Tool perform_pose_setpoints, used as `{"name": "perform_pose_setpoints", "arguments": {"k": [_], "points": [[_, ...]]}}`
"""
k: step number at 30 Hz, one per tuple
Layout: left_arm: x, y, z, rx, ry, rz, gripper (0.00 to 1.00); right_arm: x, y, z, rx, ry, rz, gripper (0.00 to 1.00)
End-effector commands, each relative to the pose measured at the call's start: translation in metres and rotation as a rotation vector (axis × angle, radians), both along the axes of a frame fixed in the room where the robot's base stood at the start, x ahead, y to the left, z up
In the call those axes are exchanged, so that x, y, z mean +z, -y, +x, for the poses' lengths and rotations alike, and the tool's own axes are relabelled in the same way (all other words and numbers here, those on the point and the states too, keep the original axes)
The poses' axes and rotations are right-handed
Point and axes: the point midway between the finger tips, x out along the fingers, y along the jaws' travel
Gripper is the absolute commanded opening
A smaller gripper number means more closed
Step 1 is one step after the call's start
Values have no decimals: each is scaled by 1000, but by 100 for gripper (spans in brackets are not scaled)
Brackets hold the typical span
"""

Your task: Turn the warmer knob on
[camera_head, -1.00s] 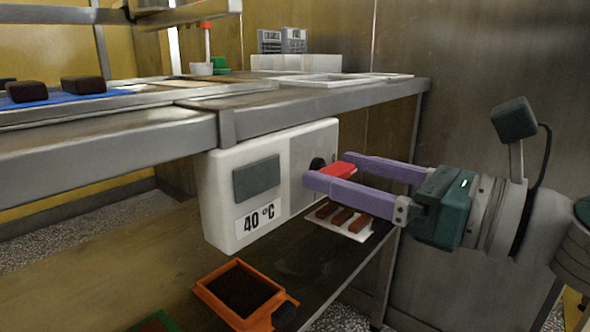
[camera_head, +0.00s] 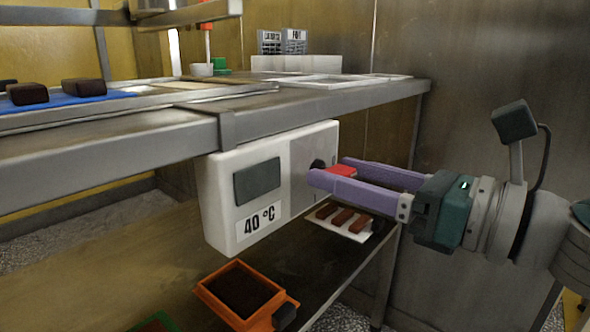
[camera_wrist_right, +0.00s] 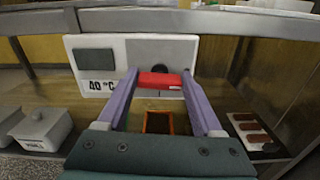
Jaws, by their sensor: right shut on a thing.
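The warmer (camera_head: 222,192) is a white box under the table, with a dark display and a "40 °C" label; it also shows in the right wrist view (camera_wrist_right: 115,62). Its knob is a red bar (camera_wrist_right: 160,80) in front of a dark round base (camera_wrist_right: 160,69). In the head view the red bar (camera_head: 342,170) is partly hidden by the near finger. My right gripper (camera_head: 328,172) has its purple fingers on either side of the red bar and is shut on it. The bar lies about level in the wrist view. My left gripper is not in view.
The steel table (camera_head: 270,113) runs above the warmer. On the shelf below stand an orange container (camera_head: 207,290) with dark contents and a white tray (camera_head: 350,236) with brown bars. A white lidded container (camera_wrist_right: 42,128) stands at left in the wrist view.

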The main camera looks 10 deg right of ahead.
Motion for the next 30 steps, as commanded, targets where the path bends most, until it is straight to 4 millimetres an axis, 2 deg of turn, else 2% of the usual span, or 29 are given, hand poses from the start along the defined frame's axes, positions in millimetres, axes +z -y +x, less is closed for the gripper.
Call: {"name": "perform_pose_setpoints", "arguments": {"k": [30], "points": [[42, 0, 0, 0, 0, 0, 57, 0, 2, 2, 1, -561, 716, 12]]}}
